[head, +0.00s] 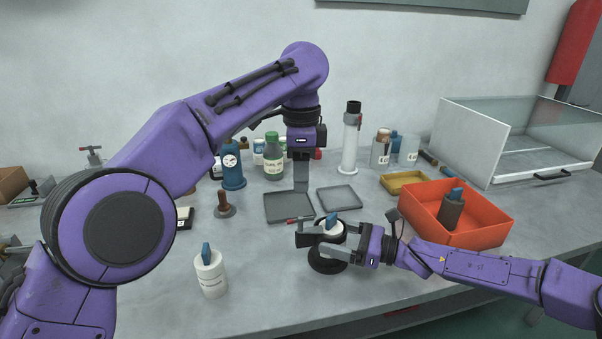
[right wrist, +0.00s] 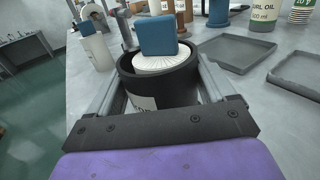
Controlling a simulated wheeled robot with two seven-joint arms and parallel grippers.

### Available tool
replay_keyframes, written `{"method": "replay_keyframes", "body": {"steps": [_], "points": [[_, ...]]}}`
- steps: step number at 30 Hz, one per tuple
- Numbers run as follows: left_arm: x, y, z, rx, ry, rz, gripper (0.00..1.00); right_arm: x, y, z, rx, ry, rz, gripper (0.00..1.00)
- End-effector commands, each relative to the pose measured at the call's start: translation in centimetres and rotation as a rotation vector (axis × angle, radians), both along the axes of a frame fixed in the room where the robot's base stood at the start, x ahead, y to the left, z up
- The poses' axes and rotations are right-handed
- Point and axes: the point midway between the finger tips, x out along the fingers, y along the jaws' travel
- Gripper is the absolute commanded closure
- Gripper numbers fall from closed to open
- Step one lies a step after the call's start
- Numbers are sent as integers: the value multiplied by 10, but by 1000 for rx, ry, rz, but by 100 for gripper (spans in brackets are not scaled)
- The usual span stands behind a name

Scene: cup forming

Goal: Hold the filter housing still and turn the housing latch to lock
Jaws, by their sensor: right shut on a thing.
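The filter housing is a black cup (right wrist: 176,88) in the right wrist view, with a white ribbed insert in its mouth. The blue latch (right wrist: 158,36) stands up on the insert; it also shows in the head view (head: 332,219). My right gripper (head: 316,240) is shut on the housing, with one finger on each side. The housing looks upright in or on a black round base (head: 328,264). My left gripper (head: 301,184) hangs pointing down, above and behind the housing and apart from the latch. Its fingers are seen edge-on, so their opening is hidden.
A white cylinder with a blue top (head: 211,277) stands at the front left. An orange bin (head: 480,229) holding a dark blue-topped cylinder (head: 451,212) is on the right. Flat grey trays (head: 339,198), bottles (head: 273,158) and a clear-walled box (head: 500,140) are behind.

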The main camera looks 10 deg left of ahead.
Motion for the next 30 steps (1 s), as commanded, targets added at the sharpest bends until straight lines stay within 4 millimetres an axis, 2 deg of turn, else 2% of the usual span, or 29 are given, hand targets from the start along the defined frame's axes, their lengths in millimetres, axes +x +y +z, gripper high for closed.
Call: {"method": "replay_keyframes", "body": {"steps": [6, 7, 8, 9, 15, 18, 30], "points": [[0, 0, 0, 0, 0, 0, 61, 0, 0, 0, -1, 0, 0, 66], [0, 0, -1, 0, 0, 0, 61, 0, 0, 0, -1, 0, 0, 14], [0, 0, -1, 0, 0, 0, 61, 0, 0, 0, -1, 0, 0, 4], [0, 0, -1, 0, 0, 0, 61, 0, 0, 0, 0, 0, 0, 0], [0, 0, -1, 0, 0, 0, 61, 0, -1, 0, 0, 0, -1, 0], [0, 0, -1, 0, 0, 0, 61, -1, -9, 0, -1, -2, -2, 0], [0, 0, -1, 0, 0, 0, 61, -26, -99, 0, 1, 0, -3, 0]]}}
